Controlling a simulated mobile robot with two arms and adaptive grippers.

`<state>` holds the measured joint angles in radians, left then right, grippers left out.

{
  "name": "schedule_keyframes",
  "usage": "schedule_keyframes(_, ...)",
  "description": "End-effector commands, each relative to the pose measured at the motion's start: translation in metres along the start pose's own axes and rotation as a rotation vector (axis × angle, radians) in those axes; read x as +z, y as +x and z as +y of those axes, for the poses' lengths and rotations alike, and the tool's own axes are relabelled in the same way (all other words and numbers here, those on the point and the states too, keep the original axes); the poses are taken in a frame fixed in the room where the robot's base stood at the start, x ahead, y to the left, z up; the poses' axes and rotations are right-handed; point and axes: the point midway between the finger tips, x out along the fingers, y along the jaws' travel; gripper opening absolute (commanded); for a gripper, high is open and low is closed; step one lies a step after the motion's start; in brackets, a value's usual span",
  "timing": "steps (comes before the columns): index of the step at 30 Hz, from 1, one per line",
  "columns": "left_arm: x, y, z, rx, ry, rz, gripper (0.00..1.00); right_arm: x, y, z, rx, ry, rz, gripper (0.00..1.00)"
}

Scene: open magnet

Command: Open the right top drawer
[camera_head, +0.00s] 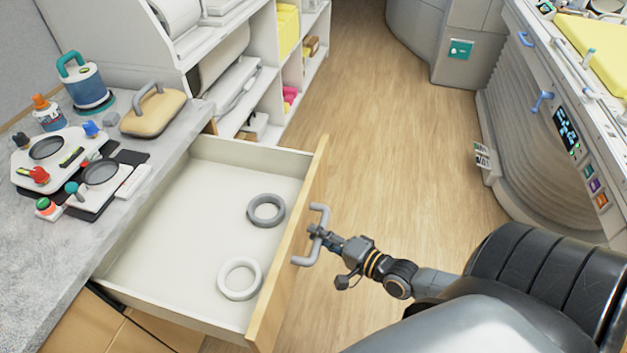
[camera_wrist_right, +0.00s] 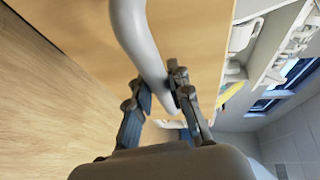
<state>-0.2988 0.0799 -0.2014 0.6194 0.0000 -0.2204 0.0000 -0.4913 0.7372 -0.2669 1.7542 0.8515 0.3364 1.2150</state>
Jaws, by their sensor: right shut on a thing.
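The top drawer (camera_head: 190,225) stands pulled out from under the grey counter, with its white inside in view. Its wooden front (camera_head: 290,250) faces right and carries a grey bar handle (camera_head: 305,258). My right gripper (camera_head: 318,234) is at the middle of this handle, shut on it. In the right wrist view the handle (camera_wrist_right: 140,40) passes between the two fingers of my right gripper (camera_wrist_right: 160,100), close to the wooden front. A dark grey ring (camera_head: 266,211) and a white ring (camera_head: 239,279) lie apart on the drawer floor. My left gripper is not in view.
The counter (camera_head: 60,240) holds several items, including a blue jar (camera_head: 84,84) and a tan block with a handle (camera_head: 152,111). White shelves (camera_head: 262,80) stand behind the drawer. A dark padded seat (camera_head: 540,280) is at lower right. The wooden floor (camera_head: 400,150) between is clear.

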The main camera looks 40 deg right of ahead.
Motion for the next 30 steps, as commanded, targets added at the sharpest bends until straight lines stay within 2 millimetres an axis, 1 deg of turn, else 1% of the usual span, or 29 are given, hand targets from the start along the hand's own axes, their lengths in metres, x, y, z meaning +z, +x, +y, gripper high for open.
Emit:
schedule_keyframes(13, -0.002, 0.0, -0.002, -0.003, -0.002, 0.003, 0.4, -0.001, -0.002, 0.001, 0.001, -0.001, 0.0, 0.0)
schedule_keyframes(14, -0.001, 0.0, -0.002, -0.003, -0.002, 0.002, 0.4, -0.001, -0.002, 0.001, 0.001, -0.001, 0.0, 0.23)
schedule_keyframes(15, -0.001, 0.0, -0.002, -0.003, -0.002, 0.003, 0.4, -0.001, -0.002, 0.001, 0.001, -0.001, 0.0, 0.31)
schedule_keyframes(17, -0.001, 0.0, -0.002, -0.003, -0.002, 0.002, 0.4, -0.001, -0.002, 0.001, 0.001, -0.001, 0.0, 0.43)
schedule_keyframes(23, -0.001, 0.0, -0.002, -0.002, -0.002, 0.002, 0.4, -0.001, -0.002, 0.001, 0.0, -0.001, 0.0, 0.43)
schedule_keyframes(26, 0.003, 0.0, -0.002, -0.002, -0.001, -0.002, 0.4, -0.001, -0.003, 0.001, 0.0, -0.001, 0.0, 0.43)
schedule_keyframes(30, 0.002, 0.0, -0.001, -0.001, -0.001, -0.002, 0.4, -0.001, -0.012, 0.002, 0.003, -0.001, 0.0, 0.43)
